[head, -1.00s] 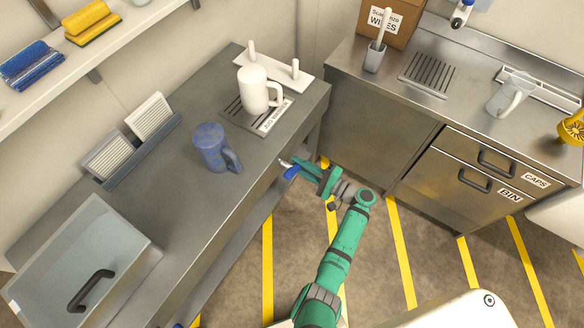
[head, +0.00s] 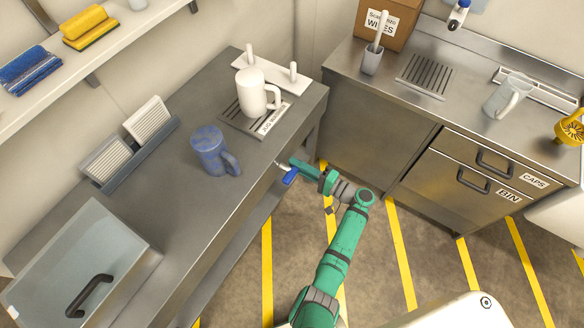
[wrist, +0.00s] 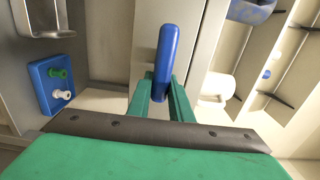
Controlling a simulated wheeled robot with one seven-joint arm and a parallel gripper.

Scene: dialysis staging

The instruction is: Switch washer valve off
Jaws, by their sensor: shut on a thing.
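The washer valve shows as a blue lever handle (head: 290,177) on a short pale stem at the front edge of the steel counter, below the jug washer. My gripper (head: 299,167) is at this edge and shut on the blue handle. In the wrist view the blue handle (wrist: 167,55) stands upright in the picture between the two green fingers (wrist: 160,88). The fingers hide part of its lower end. The white jug (head: 256,92) stands upright on the washer's grate, by the washer label (head: 272,119).
A blue jug (head: 212,150) stands on the counter (head: 185,200) left of the valve. The wrist view shows a blue panel (wrist: 42,88) with green and white fittings. The striped floor right of the counter is clear.

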